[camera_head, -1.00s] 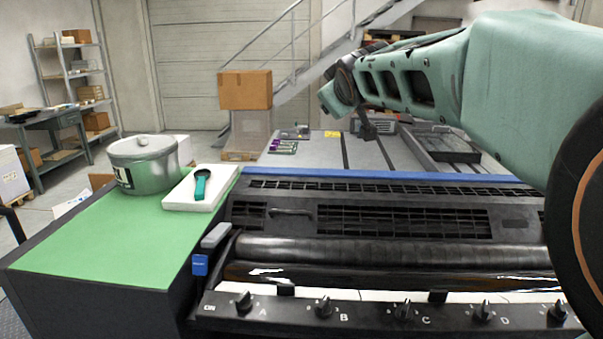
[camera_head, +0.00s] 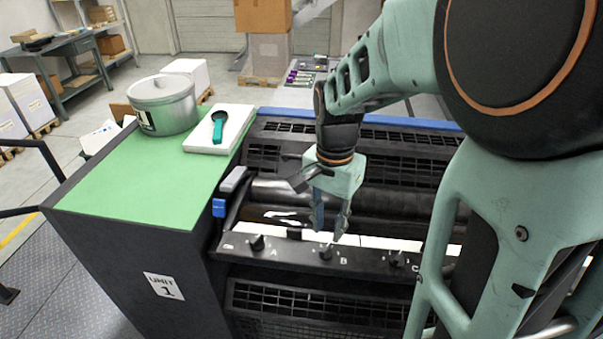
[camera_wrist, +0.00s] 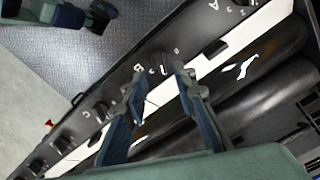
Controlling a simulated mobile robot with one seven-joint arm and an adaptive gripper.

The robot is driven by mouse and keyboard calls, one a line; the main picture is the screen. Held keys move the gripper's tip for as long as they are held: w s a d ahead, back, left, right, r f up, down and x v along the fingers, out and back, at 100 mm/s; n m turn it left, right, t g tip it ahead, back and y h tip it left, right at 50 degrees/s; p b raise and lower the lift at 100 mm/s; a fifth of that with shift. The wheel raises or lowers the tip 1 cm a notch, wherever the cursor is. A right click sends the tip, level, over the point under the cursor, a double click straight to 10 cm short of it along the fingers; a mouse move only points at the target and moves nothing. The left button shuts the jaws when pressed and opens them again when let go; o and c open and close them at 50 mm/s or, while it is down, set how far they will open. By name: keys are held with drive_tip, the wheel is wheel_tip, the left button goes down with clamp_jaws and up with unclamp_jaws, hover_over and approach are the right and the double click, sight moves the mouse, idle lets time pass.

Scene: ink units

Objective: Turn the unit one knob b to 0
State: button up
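Unit one's black knob B (camera_head: 326,252) sits on the dark front panel (camera_head: 300,262), just left of its white letter B. In the wrist view knob B (camera_wrist: 160,64) lies just beyond the gap between the fingertips. My gripper (camera_head: 329,233) is open and empty, pointing down just above and behind the knob. The wrist view shows my gripper (camera_wrist: 160,82) with its two blue-padded fingers apart. I cannot tell whether a finger touches the knob. The knob's exact pointer setting is too small to read.
Knob A (camera_head: 257,242) is to the left and knob C (camera_head: 396,259) to the right. The dark roller (camera_head: 272,192) lies behind the panel. A green-topped cabinet (camera_head: 140,195) at left carries a metal pot (camera_head: 165,105) and a white block (camera_head: 240,120) with a teal-handled tool.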

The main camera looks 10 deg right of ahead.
sight(326, 247)
wheel_tip(326, 247, down, 6)
drive_tip(key=shift+f, duration=0.1)
drive_tip(key=shift+c, duration=0.2)
clamp_jaws()
